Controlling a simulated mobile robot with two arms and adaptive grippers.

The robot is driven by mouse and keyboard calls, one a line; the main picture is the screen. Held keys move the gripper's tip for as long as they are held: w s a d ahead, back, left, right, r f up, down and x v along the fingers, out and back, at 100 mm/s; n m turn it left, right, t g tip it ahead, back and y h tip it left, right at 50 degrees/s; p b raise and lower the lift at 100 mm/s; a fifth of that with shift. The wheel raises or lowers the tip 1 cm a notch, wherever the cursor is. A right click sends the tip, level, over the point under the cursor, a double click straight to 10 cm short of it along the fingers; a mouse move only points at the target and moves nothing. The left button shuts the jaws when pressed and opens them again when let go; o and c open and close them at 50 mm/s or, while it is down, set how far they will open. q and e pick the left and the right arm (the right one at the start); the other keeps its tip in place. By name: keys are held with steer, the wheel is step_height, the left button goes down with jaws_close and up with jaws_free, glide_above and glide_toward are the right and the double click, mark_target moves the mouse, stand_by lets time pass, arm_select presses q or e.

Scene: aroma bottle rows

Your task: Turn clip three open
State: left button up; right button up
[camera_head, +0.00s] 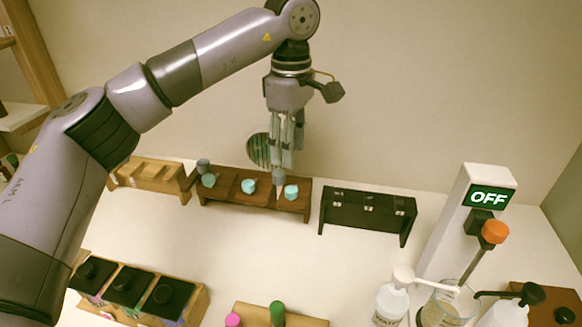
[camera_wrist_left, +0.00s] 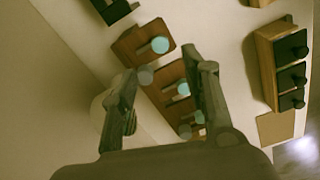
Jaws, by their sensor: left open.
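The brown wooden rack (camera_head: 233,201) stands against the back wall with three teal round pieces, the rightmost (camera_head: 291,191) near its right end. That same piece shows uppermost in the left wrist view (camera_wrist_left: 160,45). A grey upright piece (camera_head: 279,178) stands just left of it, and another (camera_head: 203,165) is at the rack's left end. I cannot tell for sure which part is clip three. My left gripper (camera_head: 286,147) points down above the rack's right part, open and empty. In the wrist view the grey piece (camera_wrist_left: 145,75) appears beside one fingertip; contact is unclear. My right gripper is out of view.
A black rack (camera_head: 367,214) stands to the right, a light wooden rack (camera_head: 150,178) to the left. Black-topped boxes (camera_head: 125,285) are front left. A stand with an OFF sign (camera_head: 489,197), a beaker and pump bottles (camera_head: 391,300) fill the right. The table's middle is clear.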

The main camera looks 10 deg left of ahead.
arm_select(q)
step_height(320, 180, up, 2)
steer(key=shift+r, duration=0.2)
steer(key=shift+r, duration=0.1)
